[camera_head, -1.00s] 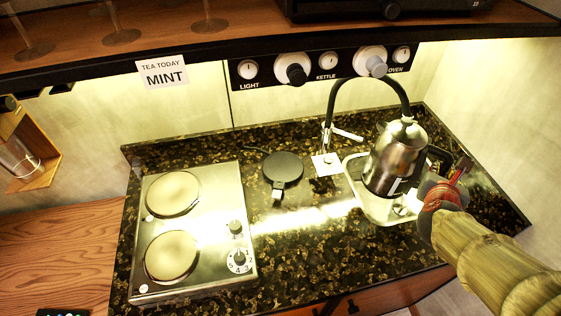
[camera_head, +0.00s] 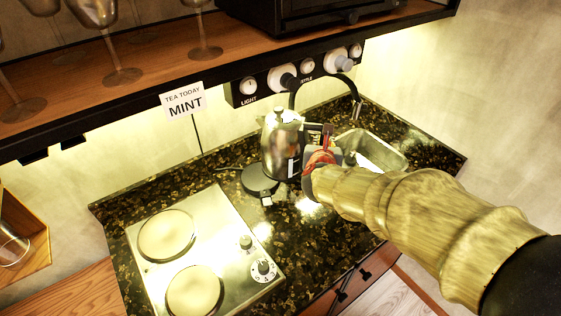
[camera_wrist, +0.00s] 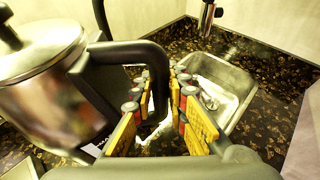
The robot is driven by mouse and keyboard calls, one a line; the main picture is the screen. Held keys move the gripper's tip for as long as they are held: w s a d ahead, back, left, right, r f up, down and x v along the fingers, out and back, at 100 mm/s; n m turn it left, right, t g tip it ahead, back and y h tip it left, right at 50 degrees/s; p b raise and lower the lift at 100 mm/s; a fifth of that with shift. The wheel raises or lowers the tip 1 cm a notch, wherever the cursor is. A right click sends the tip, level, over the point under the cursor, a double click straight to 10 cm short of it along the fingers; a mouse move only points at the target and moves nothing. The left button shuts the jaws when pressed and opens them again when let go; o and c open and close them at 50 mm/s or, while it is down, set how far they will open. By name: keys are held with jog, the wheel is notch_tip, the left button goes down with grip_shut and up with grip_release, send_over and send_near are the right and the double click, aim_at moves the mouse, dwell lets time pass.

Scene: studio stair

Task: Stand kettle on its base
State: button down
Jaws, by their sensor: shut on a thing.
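The steel kettle (camera_head: 279,147) is upright, with a black handle and a lidded top; it also fills the left of the wrist view (camera_wrist: 40,85). My gripper (camera_head: 319,157) is shut on its black handle (camera_wrist: 155,62), with the yellow and red fingers on either side in the wrist view (camera_wrist: 158,115). The black round kettle base (camera_head: 257,182) lies on the counter. The kettle's lower end covers the base's upper right part in the head view. Whether the kettle touches the base or hangs above it, I cannot tell.
The hob (camera_head: 205,255) with two plates lies left of the base. The sink (camera_head: 375,152) is to the right, its tap (camera_head: 296,95) behind the kettle. The knob panel (camera_head: 300,72) and shelf overhang the back. Dark counter (camera_head: 225,170) is clear between hob and wall.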

jog(key=w+a, duration=0.1)
jog(key=w+a+f, duration=0.1)
jog(key=a, duration=0.1)
jog(key=w+a+f, duration=0.1)
jog(key=shift+w+a+f, duration=0.2)
jog(key=shift+w+a, duration=0.05)
jog(key=a+f, duration=0.1)
jog(key=w+a+f+b, duration=0.1)
jog(key=f, duration=0.1)
jog(key=w+a+f, duration=0.1)
jog(key=shift+w+f+b, duration=0.25)
jog(key=shift+f+b, duration=0.15)
jog(key=shift+w+a+f, duration=0.1)
jog(key=shift+a+f, duration=0.1)
jog(key=shift+f, duration=0.05)
jog(key=shift+w+a+f+b, duration=0.15)
jog(key=shift+f+b, duration=0.6)
jog(key=shift+f, duration=0.9)
jog(key=shift+f, duration=0.2)
jog(key=c, duration=1.8)
grip_release()
jog(key=shift+o, duration=0.3)
